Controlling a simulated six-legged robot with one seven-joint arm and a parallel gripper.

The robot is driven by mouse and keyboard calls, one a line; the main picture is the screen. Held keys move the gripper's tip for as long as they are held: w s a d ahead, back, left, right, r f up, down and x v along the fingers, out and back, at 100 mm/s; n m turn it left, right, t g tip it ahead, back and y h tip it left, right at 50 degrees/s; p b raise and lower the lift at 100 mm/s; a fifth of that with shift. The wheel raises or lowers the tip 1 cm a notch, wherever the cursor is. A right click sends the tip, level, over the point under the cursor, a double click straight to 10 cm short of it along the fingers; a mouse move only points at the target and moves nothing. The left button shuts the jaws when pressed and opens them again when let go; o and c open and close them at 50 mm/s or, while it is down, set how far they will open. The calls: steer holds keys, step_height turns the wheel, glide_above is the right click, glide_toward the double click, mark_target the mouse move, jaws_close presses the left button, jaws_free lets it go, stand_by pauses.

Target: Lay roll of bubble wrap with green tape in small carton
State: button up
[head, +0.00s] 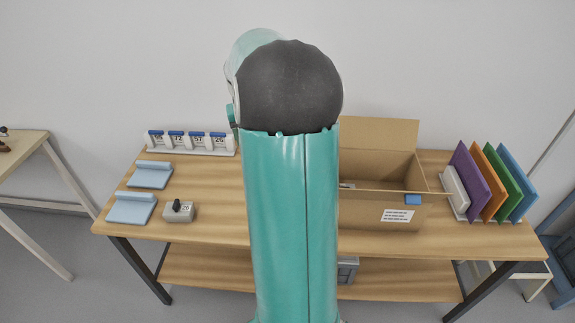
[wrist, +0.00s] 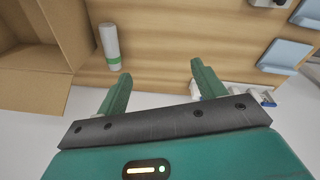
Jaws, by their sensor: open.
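The roll of bubble wrap (wrist: 109,42) is a pale cylinder with a green tape band near one end. It lies on the wooden table in the wrist view, beside the carton; in the head view my arm hides it. The open cardboard carton (head: 372,211) stands right of centre on the table, with its flaps up, a white label and a blue patch on its front. Part of the carton (wrist: 35,88) fills the left of the wrist view. My gripper (wrist: 160,68) is open and empty, its fingers apart from the roll. In the head view it is hidden behind my arm.
Blue pads (head: 150,174) and a grey block (head: 180,211) with a dark knob lie at the table's left. A numbered rack (head: 190,143) stands behind them. Coloured panels (head: 490,185) stand upright at the right.

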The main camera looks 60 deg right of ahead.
steer(key=s+d+f+m+y, duration=0.1)
steer(key=s+d+f+m, duration=0.1)
steer(key=s+d+f, duration=0.45)
steer(key=s+d+f+m+y, duration=0.1)
steer(key=s+d+f+m, duration=0.2)
steer(key=d, duration=0.6)
steer(key=shift+n, duration=0.7)
steer(key=f, duration=0.9)
steer(key=shift+s+d, duration=0.25)
steer(key=shift+d+f, duration=0.2)
steer(key=shift+f, duration=2.9)
steer(key=c, duration=1.1)
steer(key=shift+c, duration=0.2)
